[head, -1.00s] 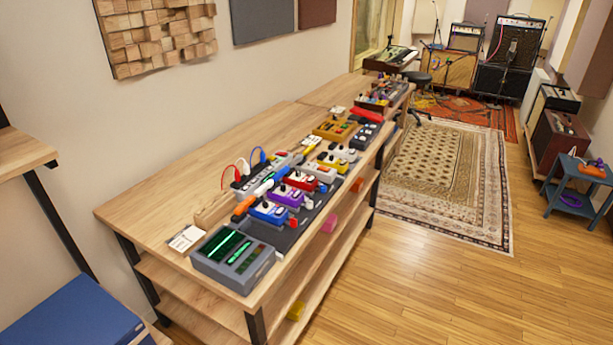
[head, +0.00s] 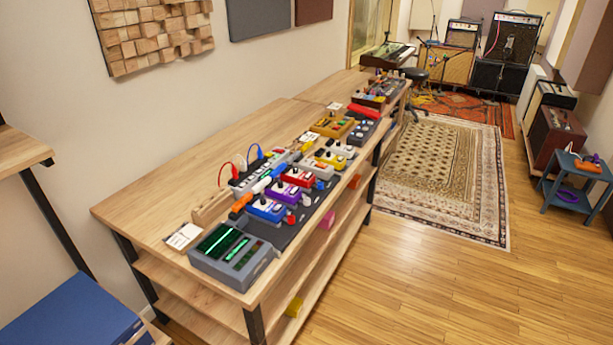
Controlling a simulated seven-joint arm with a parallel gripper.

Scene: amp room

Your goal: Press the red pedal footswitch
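A red pedal (head: 297,178) sits in the row of pedals on a dark board (head: 279,231) on the long wooden table (head: 185,187). A purple pedal (head: 284,194) and a blue pedal (head: 266,210) stand on its near side, and a pale pedal (head: 316,167) on its far side. Its footswitch is too small to make out. My gripper is not in the head view.
A grey device with green screens (head: 232,256) stands at the table's near end. Cables rise behind the pedals. A shelf with a blue box (head: 75,318) is at lower left. Bare wooden floor (head: 430,290) lies right of the table, with a patterned rug (head: 445,175) beyond.

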